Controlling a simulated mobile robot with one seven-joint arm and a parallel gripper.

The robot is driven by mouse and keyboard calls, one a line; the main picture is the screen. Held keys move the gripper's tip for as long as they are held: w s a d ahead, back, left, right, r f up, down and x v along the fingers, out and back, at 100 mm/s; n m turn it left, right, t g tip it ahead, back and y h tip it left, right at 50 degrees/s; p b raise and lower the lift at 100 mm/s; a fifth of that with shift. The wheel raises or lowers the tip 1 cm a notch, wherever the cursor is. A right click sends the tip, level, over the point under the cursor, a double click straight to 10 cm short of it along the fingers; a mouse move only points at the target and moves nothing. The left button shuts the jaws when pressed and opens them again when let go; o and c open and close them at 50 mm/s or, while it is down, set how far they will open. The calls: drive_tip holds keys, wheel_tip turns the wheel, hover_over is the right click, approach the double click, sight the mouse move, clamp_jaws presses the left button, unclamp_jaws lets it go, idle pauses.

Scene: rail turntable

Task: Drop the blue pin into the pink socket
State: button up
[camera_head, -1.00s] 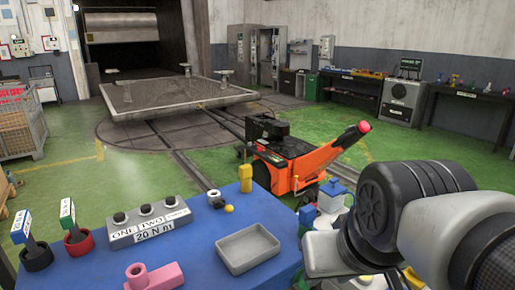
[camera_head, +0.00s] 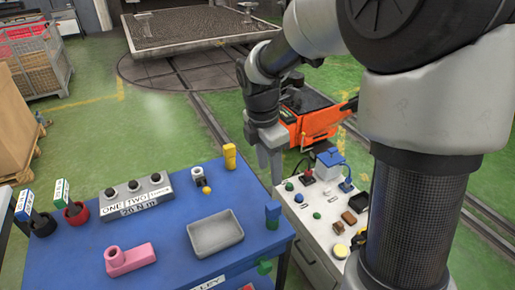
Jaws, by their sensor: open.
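The pink socket (camera_head: 120,262) sits at the front left of the blue table, with a round upright collar at one end. A small upright blue piece (camera_head: 272,211), which looks like the blue pin, stands at the right edge of the blue table (camera_head: 175,230). My gripper (camera_head: 271,180) hangs fingers down beyond the table's right edge, above and behind the blue piece and apart from it. It is open, and nothing shows between its fingers.
A grey tray (camera_head: 214,250) lies left of the blue piece. A button box (camera_head: 125,203), a yellow piece (camera_head: 230,157) and two cups with labelled handles stand behind. A white bench (camera_head: 325,215) with small parts and an orange cart (camera_head: 315,125) are right.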

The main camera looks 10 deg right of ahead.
sight(273, 204)
drive_tip(key=f, duration=0.5)
drive_tip(key=d+f+b, duration=0.1)
drive_tip(key=f, duration=0.5)
drive_tip(key=d+f+b, duration=0.1)
drive_tip(key=f, duration=0.5)
drive_tip(key=shift+w+f, duration=0.15)
drive_tip(key=shift+w, duration=0.1)
drive_tip(key=c, duration=1.1)
